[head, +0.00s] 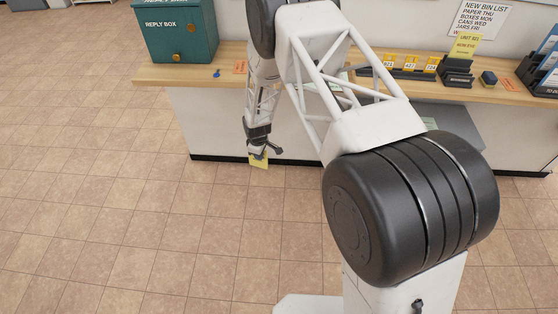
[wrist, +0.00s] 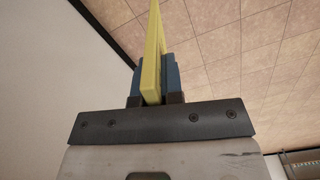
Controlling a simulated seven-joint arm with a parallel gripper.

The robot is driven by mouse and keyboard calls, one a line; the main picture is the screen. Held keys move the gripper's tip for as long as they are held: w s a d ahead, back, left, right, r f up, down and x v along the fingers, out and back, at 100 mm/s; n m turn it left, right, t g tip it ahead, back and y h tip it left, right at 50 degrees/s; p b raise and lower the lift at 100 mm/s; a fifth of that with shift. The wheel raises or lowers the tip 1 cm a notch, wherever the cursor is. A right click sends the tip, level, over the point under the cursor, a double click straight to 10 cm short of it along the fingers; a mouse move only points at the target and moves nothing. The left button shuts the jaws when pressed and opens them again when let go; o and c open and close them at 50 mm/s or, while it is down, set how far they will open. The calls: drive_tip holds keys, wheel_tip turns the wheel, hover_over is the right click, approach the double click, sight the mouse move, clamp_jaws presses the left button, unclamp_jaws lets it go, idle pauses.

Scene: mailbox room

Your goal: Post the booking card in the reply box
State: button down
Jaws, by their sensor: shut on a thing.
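My gripper (head: 259,152) is shut on a yellow card (head: 260,162) and holds it in front of the counter, below the worktop. In the wrist view the yellow card (wrist: 152,55) stands edge-on between the two blue fingers of my gripper (wrist: 154,80). No print on it can be read. The green reply box (head: 177,40) stands at the left end of the counter, with its name and a brass knob on the front. My gripper is to the right of the box and lower than it. The top of the box is cut off by the frame edge, and I cannot make out a slot.
The wooden counter (head: 160,73) has a blue key-like item (head: 217,73) and an orange tag (head: 240,67) near the box. Right of my arm are yellow numbered tags (head: 410,64), a black holder with a yellow note (head: 459,70) and a dark rack (head: 540,72). The tiled floor (head: 120,210) is clear.

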drive_tip(key=a+r+n, duration=0.1)
drive_tip(key=a+r, duration=0.4)
drive_tip(key=a, duration=0.6)
drive_tip(key=a+r+n, duration=0.1)
drive_tip(key=a+r, duration=0.4)
drive_tip(key=a, duration=0.7)
drive_tip(key=a+r+n, duration=0.1)
drive_tip(key=a+r, duration=0.5)
drive_tip(key=a, duration=0.5)
drive_tip(key=s+a+r+m, duration=0.1)
drive_tip(key=a+r+m, duration=0.1)
drive_tip(key=a+r, duration=1.1)
drive_tip(key=s+a+r+m, duration=0.1)
drive_tip(key=a+r, duration=1)
drive_tip(key=r, duration=0.4)
drive_tip(key=w+d+r+m, duration=0.55)
drive_tip(key=r+m, duration=0.25)
drive_tip(key=r, duration=0.3)
drive_tip(key=w+d+r+m, duration=0.55)
drive_tip(key=r+m, duration=0.25)
drive_tip(key=r, duration=0.3)
drive_tip(key=w+d+r+m, duration=0.5)
drive_tip(key=w+r+m, duration=0.25)
drive_tip(key=r, duration=0.35)
drive_tip(key=w+d+f+m, duration=0.4)
drive_tip(key=w+d+m, duration=0.5)
drive_tip(key=w+d, duration=0.1)
drive_tip(key=shift+d+f, duration=0.15)
drive_tip(key=shift+f, duration=0.15)
drive_tip(key=shift+w, duration=0.1)
